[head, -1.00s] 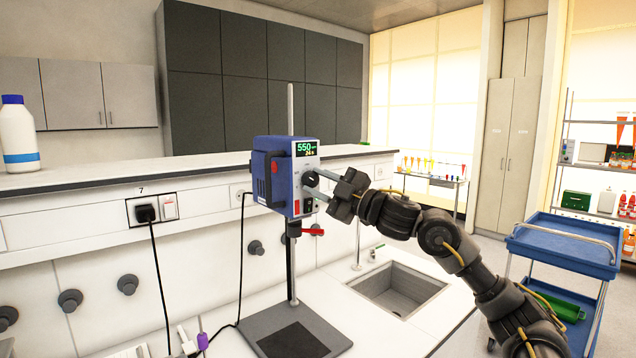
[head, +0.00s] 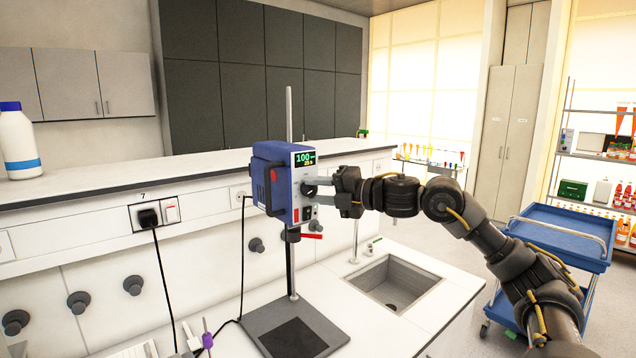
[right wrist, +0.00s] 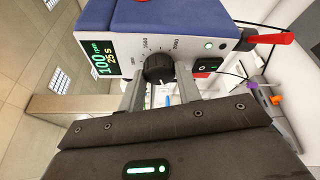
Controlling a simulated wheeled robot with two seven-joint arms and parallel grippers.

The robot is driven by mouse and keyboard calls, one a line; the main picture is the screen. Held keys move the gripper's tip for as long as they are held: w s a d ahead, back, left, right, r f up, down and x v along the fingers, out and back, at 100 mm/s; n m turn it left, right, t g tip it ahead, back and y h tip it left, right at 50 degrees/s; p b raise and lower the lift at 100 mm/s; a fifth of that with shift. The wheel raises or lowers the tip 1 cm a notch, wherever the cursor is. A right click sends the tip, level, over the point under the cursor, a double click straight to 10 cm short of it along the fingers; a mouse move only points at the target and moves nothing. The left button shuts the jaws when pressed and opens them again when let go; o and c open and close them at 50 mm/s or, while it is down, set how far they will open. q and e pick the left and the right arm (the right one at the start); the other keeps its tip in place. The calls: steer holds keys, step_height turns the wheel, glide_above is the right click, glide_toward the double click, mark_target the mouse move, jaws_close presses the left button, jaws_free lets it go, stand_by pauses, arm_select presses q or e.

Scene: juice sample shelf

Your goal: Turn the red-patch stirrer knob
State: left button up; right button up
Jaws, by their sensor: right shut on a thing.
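The blue stirrer (head: 270,178) is mounted on an upright rod in the head view. A red patch (head: 274,174) shows on its side. Its display (head: 305,159) reads 100, with 25 s below; it also shows in the right wrist view (right wrist: 96,57). The black stirrer knob (right wrist: 158,68) sits on the white front panel beside a printed scale. My right gripper (head: 313,186) reaches in from the right and is shut on the knob, one finger on each side of it. My left gripper is not in view.
The stirrer's base plate (head: 296,332) stands on the white bench, left of a sink (head: 395,284). A red lever (head: 309,236) juts out below the stirrer. A black cable hangs beside it. A blue cart (head: 560,235) stands at the right.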

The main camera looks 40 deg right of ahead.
steer(key=shift+r+n+p, duration=0.15)
steer(key=shift+n+p, duration=0.55)
steer(key=shift+n, duration=0.1)
steer(key=o, duration=1)
steer(key=shift+c, duration=0.2)
steer(key=shift+g, duration=0.3)
